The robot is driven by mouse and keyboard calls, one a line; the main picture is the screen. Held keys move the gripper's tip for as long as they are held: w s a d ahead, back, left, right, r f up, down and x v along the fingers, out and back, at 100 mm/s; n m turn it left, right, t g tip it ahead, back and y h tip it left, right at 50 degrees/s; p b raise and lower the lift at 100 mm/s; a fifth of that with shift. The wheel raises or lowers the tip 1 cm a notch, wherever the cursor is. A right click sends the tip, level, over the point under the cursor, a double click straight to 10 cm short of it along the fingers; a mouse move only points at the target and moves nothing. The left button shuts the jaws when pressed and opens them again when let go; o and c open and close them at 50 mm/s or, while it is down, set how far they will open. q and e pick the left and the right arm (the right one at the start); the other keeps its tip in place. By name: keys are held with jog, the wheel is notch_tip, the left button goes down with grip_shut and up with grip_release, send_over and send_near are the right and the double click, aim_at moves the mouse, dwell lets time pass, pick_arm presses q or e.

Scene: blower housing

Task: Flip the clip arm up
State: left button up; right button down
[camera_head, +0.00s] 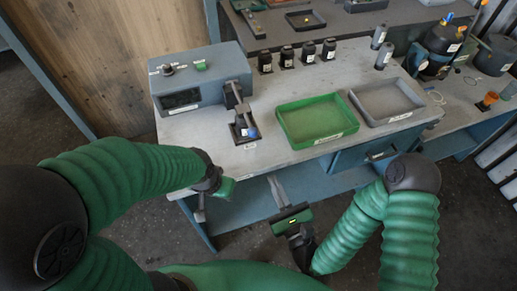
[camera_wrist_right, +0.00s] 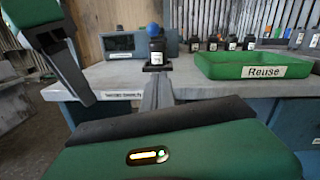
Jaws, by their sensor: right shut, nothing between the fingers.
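A blue-grey box (camera_head: 203,78) stands at the left of the bench. A dark, narrow arm-like part (camera_head: 236,97), which looks like the clip arm, runs from the box's right end toward a small black holder with a blue ball (camera_head: 252,132). The blue ball also shows in the right wrist view (camera_wrist_right: 153,30), on top of a black, labelled body. My right gripper (camera_head: 272,180) is shut and empty in front of the bench's front edge, apart from the holder. My left gripper (camera_head: 200,211) is by the bench's front left corner; its fingers are not clear enough to judge.
A green tray (camera_head: 318,139), labelled "Reuse" in the wrist view, and a grey tray (camera_head: 410,111) lie to the right on the bench. Several black bottles (camera_head: 308,53) stand in a row behind. The bench top (camera_head: 262,163) is clear between the holder and the front edge.

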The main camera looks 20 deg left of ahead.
jog(key=b+x, duration=0.5)
jog(key=x, duration=0.4)
jog(key=shift+w+a+r, duration=0.1)
jog(key=shift+w+a, duration=0.05)
jog(key=shift+w, duration=0.15)
jog(key=r, duration=0.1)
jog(key=a+r, duration=0.1)
jog(key=shift+w+r+p, duration=0.25)
jog(key=shift+r+p, duration=0.05)
jog(key=shift+p, duration=0.1)
jog(key=shift+a+r, duration=0.1)
jog(key=shift+r, duration=0.55)
jog(key=shift+f, duration=0.1)
